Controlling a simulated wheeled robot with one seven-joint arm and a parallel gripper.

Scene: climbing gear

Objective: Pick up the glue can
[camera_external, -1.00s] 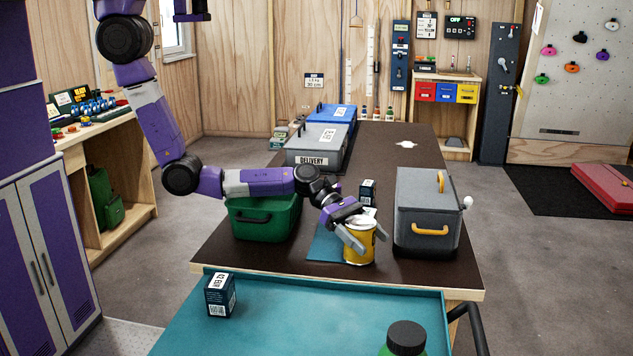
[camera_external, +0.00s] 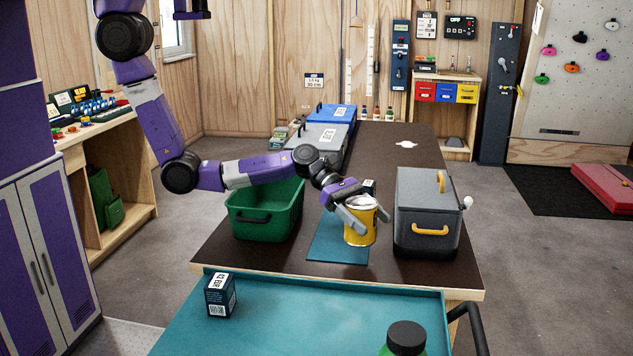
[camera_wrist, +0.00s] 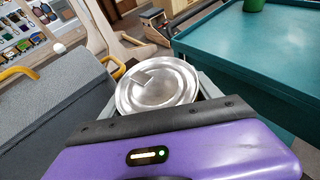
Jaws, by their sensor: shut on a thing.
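The glue can (camera_external: 360,229) is yellow with a silver lid and is upright in the external view. My gripper (camera_external: 357,220) is shut on it, with its fingers around the upper sides. The can is over the teal mat (camera_external: 335,250) on the dark table and appears lifted slightly above it. In the wrist view the can's round metal lid (camera_wrist: 158,84) fills the space just beyond my purple gripper body. The fingertips are mostly hidden there.
A grey cooler-like box (camera_external: 425,215) with yellow handles stands close to the right of the can. An open green bin (camera_external: 265,222) is to the left. A grey delivery box (camera_external: 318,140) is behind. A teal surface (camera_external: 300,310) in front holds a small dark box (camera_external: 221,295).

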